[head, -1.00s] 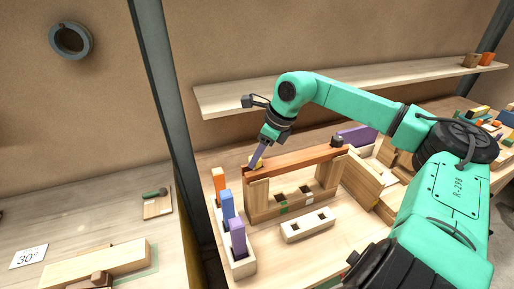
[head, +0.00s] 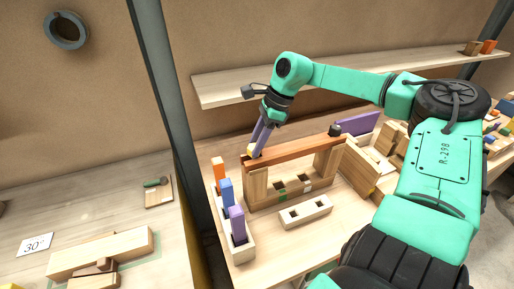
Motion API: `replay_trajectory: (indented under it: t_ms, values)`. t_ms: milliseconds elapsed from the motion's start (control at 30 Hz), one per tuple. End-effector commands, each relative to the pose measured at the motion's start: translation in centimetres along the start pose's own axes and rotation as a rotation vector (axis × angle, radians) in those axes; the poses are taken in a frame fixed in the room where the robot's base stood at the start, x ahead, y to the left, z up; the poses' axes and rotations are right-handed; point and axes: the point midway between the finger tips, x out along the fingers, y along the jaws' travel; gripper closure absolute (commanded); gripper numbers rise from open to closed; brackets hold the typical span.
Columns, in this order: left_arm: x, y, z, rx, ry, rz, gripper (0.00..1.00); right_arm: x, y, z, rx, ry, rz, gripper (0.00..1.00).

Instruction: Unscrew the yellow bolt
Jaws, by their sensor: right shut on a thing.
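The yellow bolt (head: 251,152) shows as a small yellow patch at the left end of the reddish-brown beam (head: 295,150). My right gripper (head: 256,146) comes down from above with its purple fingers tilted, and its tips are shut on the bolt. The fingers hide most of the bolt, so I cannot tell how deep it sits. A dark bolt or knob (head: 335,130) stands at the beam's right end. The beam rests across two wooden uprights (head: 257,188). My left gripper is not in view.
A pale rack (head: 242,252) with orange, blue and purple blocks stands at front left. A pale block with two square holes (head: 305,211) lies before the beam. Wooden pieces (head: 370,165) crowd the right. A shelf (head: 225,90) runs along the wall behind the arm.

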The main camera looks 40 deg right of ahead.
Motion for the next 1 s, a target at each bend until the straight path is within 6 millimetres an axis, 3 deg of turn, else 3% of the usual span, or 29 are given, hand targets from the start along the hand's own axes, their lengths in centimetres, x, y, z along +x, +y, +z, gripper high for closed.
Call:
replay_trajectory:
  t_ms: [133, 167, 233, 633, 1000]
  values:
    - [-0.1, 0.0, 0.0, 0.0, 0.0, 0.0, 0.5, 0.0, 0.1, 0.0, 0.0, 0.0, 0.004, 1.0]
    - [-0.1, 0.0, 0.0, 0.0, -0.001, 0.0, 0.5, 0.0, 0.1, 0.0, 0.0, 0.0, 0.004, 0.51]
    - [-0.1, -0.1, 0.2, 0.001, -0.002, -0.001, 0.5, 0.0, 0.1, 0.0, 0.001, 0.001, 0.004, 0.24]
    - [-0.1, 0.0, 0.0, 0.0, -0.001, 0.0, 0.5, -0.8, 0.0, 0.0, 0.001, 0.0, 0.0, 0.23]
    - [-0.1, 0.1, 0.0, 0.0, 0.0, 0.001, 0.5, -9.9, 0.0, 0.0, 0.003, 0.002, 0.0, 0.23]
